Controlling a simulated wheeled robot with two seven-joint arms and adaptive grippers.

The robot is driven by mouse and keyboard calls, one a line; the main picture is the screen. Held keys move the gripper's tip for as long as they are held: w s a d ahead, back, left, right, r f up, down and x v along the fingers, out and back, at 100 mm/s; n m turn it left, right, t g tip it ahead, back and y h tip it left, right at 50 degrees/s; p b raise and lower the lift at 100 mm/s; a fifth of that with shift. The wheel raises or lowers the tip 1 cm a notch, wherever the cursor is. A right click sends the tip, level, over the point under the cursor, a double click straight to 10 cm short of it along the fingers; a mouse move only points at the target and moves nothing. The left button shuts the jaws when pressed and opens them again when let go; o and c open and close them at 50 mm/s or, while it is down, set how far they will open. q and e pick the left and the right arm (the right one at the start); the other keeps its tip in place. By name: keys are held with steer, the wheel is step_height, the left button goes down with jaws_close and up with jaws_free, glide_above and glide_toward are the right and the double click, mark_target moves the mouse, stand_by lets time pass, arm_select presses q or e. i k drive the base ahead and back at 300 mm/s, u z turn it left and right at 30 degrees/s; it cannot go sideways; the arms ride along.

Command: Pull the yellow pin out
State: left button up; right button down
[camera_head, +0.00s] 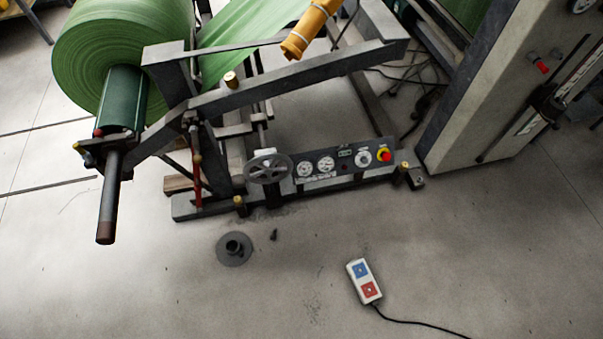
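Several small yellow parts sit on the machine frame, and I cannot tell for sure which is the pin. A small yellow-tipped part (76,146) sticks out at the left, by the end of the roll's shaft. Another yellow knob (240,201) is low on the base rail, and one more (404,167) is at the right end of the control panel. Neither of my grippers shows in the head view, and nothing is seen touching these parts.
A large green roll (115,45) sits on a dark shaft (108,205) that juts toward me. A handwheel (268,167) and gauge panel (345,162) face the front. A grey flanged disc (234,249) and a cabled pendant (364,281) lie on the otherwise mostly clear floor.

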mark_target(77, 146)
steer(key=u, duration=1.25)
